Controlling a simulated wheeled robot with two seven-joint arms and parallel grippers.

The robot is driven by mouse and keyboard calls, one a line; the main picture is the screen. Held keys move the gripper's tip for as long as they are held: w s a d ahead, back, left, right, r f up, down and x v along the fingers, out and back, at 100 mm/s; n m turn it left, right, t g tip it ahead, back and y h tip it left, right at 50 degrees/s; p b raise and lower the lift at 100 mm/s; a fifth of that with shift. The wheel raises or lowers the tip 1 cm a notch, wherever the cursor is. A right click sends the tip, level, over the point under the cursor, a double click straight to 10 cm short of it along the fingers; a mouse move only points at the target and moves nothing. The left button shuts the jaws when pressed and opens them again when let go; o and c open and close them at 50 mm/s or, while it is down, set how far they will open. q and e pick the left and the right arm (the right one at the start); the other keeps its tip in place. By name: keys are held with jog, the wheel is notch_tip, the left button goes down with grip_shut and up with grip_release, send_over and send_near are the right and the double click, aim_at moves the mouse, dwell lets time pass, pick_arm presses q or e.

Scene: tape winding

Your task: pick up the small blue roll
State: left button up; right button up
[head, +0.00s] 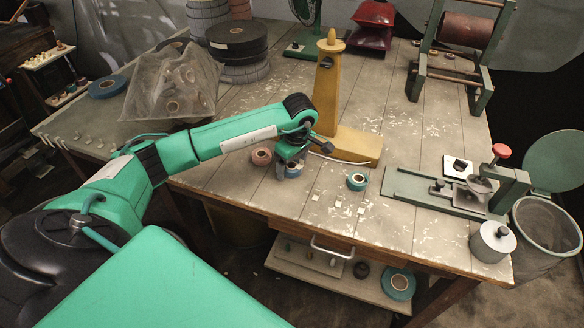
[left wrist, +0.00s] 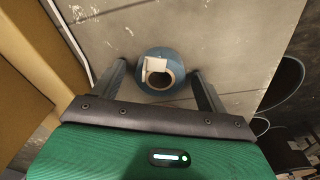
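A small blue roll (head: 293,171) with a pale core lies on the worktable near its front edge, partly hidden by my left gripper (head: 289,160). In the left wrist view the blue roll (left wrist: 160,54) lies between the two fingertips of my left gripper (left wrist: 158,72), with a white patch on its top. A gap shows on both sides, so the fingers are open around it and not shut on it. A second small roll, teal with a pale core (head: 357,181), lies further right. My right gripper is not in view.
A pink roll (head: 261,156) lies just left of my left gripper. A yellow stand (head: 328,95) with a wide base (head: 350,145) is close behind it. A green metal device (head: 440,192) stands at the right. Small white pieces (head: 338,203) lie near the front edge.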

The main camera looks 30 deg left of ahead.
pick_arm(q)
jog(key=c, duration=0.9)
jog(key=shift+c, duration=0.2)
